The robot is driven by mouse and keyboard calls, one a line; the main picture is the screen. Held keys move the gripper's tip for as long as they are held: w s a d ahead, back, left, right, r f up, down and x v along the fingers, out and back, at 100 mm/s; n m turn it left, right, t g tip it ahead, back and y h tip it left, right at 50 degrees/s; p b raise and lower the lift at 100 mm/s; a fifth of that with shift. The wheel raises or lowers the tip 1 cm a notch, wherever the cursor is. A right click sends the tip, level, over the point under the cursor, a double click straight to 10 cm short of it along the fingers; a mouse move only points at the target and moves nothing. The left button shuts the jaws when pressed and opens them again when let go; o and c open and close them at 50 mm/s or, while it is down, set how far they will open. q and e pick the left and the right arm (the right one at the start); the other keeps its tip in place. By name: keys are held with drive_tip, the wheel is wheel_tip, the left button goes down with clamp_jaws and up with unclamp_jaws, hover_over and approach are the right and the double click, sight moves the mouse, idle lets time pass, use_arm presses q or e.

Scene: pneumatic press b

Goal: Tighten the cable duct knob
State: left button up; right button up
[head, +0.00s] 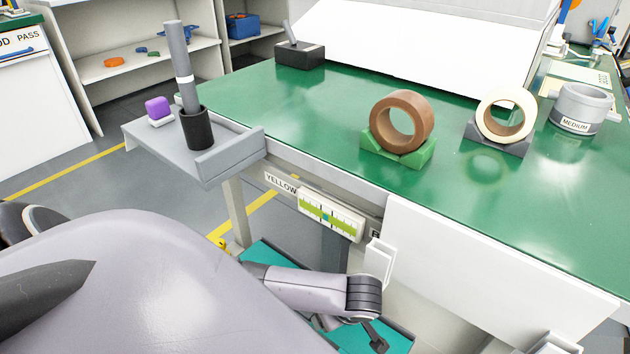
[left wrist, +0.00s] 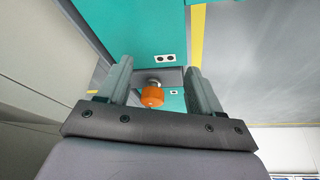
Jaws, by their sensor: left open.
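The orange knob (left wrist: 152,97) shows in the left wrist view, on a short metal stem at a dark grey plate (left wrist: 173,78) against a teal panel (left wrist: 150,28). My left gripper (left wrist: 158,66) is open, with one finger on each side of the knob in the picture. A gap shows between the knob and each finger, and I see no contact. How deep the knob sits between the fingers is hard to tell. In the head view my left gripper (head: 375,338) is low under the bench front, beside the teal surface (head: 385,340); the knob is hidden there. My right gripper is not in view.
The green bench (head: 300,100) holds a brown ring (head: 383,122) on a green block, a cream ring and a grey cup. A white panel (head: 470,270) hangs at its front edge. A grey side tray (head: 225,155) holds a black cup. Yellow floor lines show left.

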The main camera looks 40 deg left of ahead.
use_arm(q)
drive_tip(key=a, duration=0.2)
drive_tip(key=w+a+b, duration=0.1)
drive_tip(key=a, duration=0.1)
drive_tip(key=w+a+b, duration=0.1)
drive_tip(key=a, duration=0.2)
drive_tip(key=shift+a+f, duration=0.1)
drive_tip(key=shift+f, duration=0.1)
drive_tip(key=shift+f+b, duration=0.35)
drive_tip(key=shift+b, duration=0.1)
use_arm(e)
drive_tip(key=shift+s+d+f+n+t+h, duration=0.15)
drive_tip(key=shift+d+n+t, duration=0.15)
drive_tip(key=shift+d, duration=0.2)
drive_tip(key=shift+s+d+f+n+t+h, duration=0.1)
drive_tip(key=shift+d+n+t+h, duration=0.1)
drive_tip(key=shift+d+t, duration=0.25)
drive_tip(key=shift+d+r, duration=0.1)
use_arm(q)
drive_tip(key=c, duration=1.1)
